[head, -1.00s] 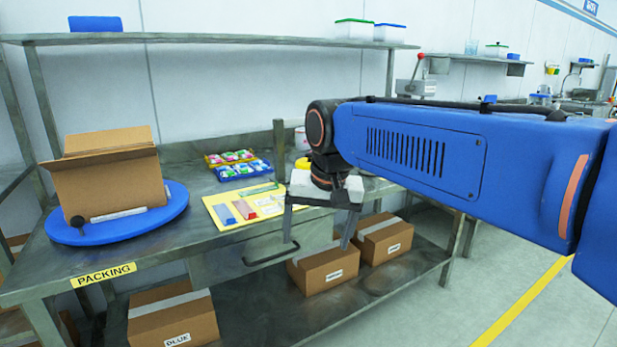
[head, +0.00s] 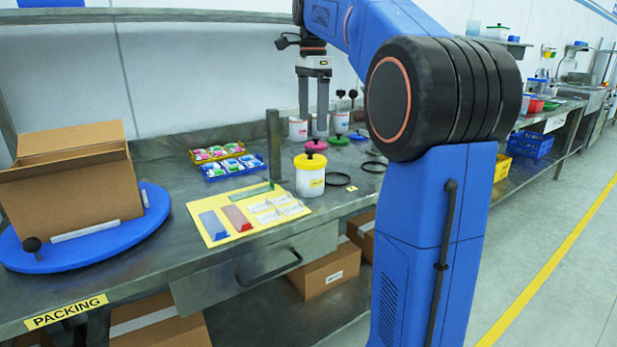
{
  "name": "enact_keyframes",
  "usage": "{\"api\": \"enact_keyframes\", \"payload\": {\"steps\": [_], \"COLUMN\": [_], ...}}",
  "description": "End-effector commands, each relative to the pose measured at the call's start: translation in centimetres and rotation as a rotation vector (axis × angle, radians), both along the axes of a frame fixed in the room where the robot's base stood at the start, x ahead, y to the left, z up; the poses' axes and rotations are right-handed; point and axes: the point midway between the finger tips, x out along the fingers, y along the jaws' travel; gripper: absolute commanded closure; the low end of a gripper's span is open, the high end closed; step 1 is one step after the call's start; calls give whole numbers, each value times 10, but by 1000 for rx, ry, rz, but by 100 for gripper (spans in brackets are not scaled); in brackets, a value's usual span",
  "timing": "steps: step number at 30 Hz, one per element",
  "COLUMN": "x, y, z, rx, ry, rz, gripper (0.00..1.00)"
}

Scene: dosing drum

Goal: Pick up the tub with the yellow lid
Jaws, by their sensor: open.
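The tub with the yellow lid (head: 310,182) stands upright on the steel bench in the head view. It has a white body, a yellow lid and a dark knob on top. My gripper (head: 313,122) is open and points down, above the tub in the picture and apart from it. Its fingers overlap white tubs at the back of the bench, so its exact distance from the yellow-lidded tub is hard to tell. Nothing shows between the fingers.
A pink lid (head: 316,145) and a green lid (head: 338,141) lie behind the tub. A metal post (head: 274,145) stands to its left. A yellow mat (head: 238,238) with cards lies in front-left. A black ring (head: 337,179) lies at right. A cardboard box (head: 80,190) sits on a blue turntable (head: 60,262).

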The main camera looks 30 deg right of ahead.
Motion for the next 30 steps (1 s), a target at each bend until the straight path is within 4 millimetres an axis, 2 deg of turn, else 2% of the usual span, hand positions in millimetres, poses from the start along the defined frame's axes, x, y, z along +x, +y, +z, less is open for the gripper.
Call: {"api": "enact_keyframes", "payload": {"steps": [5,21,24,30], "x": [3,2,3,3], "y": [-3,-2,-2,-2], "z": [-8,-100,-112,-123], "rx": [2,2,2,2], "ry": [6,6,5,5], "rz": [-24,-21,-21,-21], "gripper": [13,13,13,13]}}
